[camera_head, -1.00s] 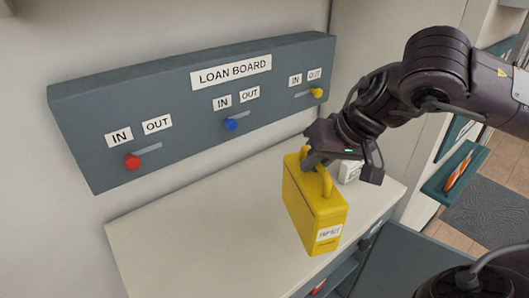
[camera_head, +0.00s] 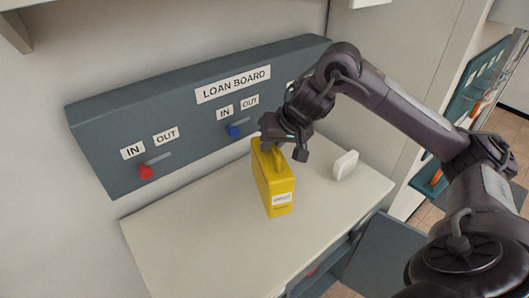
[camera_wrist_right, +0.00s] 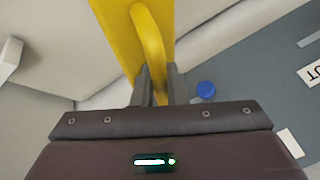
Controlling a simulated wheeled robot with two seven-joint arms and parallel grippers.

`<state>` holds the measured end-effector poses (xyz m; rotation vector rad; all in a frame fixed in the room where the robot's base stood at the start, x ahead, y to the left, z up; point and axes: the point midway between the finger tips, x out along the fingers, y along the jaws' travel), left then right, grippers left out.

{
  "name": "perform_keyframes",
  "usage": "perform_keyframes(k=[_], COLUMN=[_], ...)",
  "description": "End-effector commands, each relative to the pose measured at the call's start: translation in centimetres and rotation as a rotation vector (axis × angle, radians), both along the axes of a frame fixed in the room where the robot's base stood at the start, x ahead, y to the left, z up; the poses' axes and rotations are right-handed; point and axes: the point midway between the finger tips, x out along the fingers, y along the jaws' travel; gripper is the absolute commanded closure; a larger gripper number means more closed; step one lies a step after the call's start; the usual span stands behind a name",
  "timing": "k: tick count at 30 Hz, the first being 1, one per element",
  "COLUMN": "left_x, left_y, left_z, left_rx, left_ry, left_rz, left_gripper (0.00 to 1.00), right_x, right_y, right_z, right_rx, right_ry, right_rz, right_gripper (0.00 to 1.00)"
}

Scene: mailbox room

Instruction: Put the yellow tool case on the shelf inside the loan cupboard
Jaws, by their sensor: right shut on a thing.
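The yellow tool case (camera_head: 274,190) is upright over the pale cabinet top, with a white label low on its narrow side. I cannot tell whether its base touches the top. My right gripper (camera_head: 270,147) is shut on the case's handle from above. In the right wrist view the gripper's fingers (camera_wrist_right: 159,85) close around the yellow handle (camera_wrist_right: 148,40). The cupboard (camera_head: 290,292) under the top has its grey door (camera_head: 385,255) swung open at the right; its inside shelf is mostly hidden. My left gripper is not in view.
The grey loan board (camera_head: 200,120) is on the wall behind, with a red knob (camera_head: 146,171) and a blue knob (camera_head: 234,131). A small white box (camera_head: 345,165) stands on the cabinet top (camera_head: 190,235) right of the case. The top's left part is clear.

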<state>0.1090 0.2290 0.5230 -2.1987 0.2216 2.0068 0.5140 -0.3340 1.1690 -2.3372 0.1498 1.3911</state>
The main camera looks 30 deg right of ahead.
Motion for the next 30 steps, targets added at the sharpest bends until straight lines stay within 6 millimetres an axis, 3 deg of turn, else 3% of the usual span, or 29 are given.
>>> perform_keyframes(k=[8, 26, 30], left_x=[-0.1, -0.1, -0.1], left_y=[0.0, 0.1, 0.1], left_z=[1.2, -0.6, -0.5], left_rx=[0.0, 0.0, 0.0], left_ry=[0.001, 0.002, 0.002], left_rz=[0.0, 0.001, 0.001], left_gripper=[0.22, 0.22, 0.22], right_x=[2.5, 2.5, 2.4], right_y=[0.2, 0.2, 0.1], right_z=[0.5, -3.7, -5.4], right_rx=[0.002, 0.002, 0.002], right_ry=[-0.008, -0.006, -0.001], right_rz=[-0.002, -0.002, -0.002], right_gripper=[1.0, 1.0, 1.0])
